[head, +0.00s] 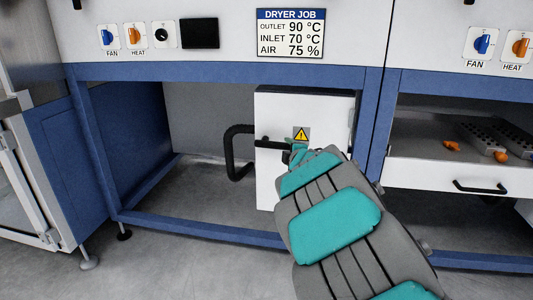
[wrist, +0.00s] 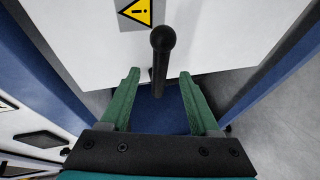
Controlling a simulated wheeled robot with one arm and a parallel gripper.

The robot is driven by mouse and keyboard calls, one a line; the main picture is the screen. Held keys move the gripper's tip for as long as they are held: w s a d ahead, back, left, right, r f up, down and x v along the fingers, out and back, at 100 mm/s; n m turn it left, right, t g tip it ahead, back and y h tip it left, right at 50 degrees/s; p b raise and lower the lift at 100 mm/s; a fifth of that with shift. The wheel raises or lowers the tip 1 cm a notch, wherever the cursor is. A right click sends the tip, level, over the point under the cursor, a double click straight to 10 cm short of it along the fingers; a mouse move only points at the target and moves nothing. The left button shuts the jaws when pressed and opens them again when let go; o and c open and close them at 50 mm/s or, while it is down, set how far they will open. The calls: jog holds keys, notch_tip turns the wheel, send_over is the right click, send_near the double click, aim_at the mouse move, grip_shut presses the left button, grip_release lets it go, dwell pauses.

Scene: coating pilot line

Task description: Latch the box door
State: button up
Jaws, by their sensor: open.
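The white box (head: 273,185) stands under the dryer panel in the blue frame, its white door facing me with a yellow warning sign (head: 301,134). A black latch handle (head: 270,143) sticks out to the left across the door in the head view. In the wrist view the handle (wrist: 160,60) has a round knob and lies between the green fingers in the picture. My gripper (wrist: 159,74) is open, its fingers either side of the handle and apart from it. In the head view my arm hides the door's lower right part. I cannot tell whether the door sits fully flush.
A thick black bent pipe (head: 232,153) is left of the box. The blue frame's lower rail (head: 200,228) crosses in front, and a blue post (head: 374,130) stands to the right. A drawer with a black handle (head: 480,188) is at the right. The bay's left side is clear.

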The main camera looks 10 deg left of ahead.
aim_at(280, 147)
jog(key=x, duration=0.3)
jog(key=a+x, duration=0.1)
jog(key=x, duration=0.2)
jog(key=shift+w+a+f, duration=0.1)
jog(key=shift+f, duration=0.05)
jog(key=shift+w+a, duration=0.2)
jog(key=shift+w, duration=0.5)
grip_shut()
dwell(1.1)
